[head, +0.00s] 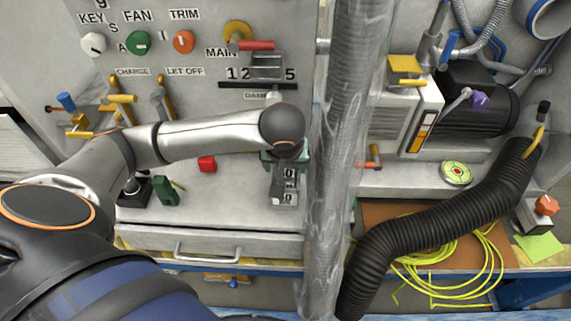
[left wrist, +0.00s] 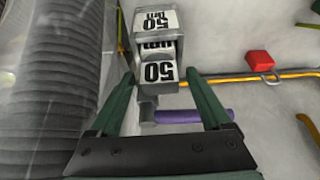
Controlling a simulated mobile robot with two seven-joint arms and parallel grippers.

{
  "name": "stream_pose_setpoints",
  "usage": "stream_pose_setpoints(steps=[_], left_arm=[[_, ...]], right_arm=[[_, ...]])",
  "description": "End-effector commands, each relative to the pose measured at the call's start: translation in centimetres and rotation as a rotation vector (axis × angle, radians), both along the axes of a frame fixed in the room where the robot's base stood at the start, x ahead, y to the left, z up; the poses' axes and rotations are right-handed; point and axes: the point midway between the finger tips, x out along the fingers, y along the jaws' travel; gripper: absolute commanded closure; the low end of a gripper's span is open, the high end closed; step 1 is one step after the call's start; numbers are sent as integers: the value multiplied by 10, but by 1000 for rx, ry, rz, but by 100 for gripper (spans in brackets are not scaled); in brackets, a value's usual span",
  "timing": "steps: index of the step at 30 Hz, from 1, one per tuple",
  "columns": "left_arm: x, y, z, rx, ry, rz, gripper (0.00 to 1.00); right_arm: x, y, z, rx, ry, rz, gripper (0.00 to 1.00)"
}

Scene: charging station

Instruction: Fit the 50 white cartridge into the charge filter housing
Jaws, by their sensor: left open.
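A white-faced cartridge marked 50 (left wrist: 158,72) sits at the near end of a grey block whose other face reads 50 um (left wrist: 157,22). Whether this block is one piece or a holder I cannot tell. The head view shows the marked block (head: 285,196) below my left gripper (head: 284,160), on the light panel. In the left wrist view my left gripper (left wrist: 162,78) is open, its green fingers either side of the cartridge's lower end and its grey stub. Contact is not clear.
A wrapped vertical pipe (head: 335,130) stands close right of my left gripper. A black corrugated hose (head: 440,225) and yellow cable (head: 465,265) lie farther right. A red padlock (left wrist: 260,62) sits by a yellow rod. A drawer handle (head: 207,252) is below.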

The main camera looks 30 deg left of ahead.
Motion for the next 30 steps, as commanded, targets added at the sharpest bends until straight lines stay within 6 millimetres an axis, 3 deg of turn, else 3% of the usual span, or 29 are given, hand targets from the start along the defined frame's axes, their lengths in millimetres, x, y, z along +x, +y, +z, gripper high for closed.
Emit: stream_pose_setpoints(steps=[5, 16, 22, 30], left_arm=[[-6, -5, 24, -2, -6, -3, 18], [-32, -20, 99, 1, -5, -2, 18], [-38, -23, 112, 1, -2, -1, 18], [-39, -24, 113, -1, 1, 1, 18]], right_arm=[[1, -1, 6, 0, -10, -2, 18], [-2, -6, 11, -10, -1, -10, 18], [-5, -14, 15, -17, -7, -23, 18], [-11, -17, 8, -22, 11, -29, 18]])
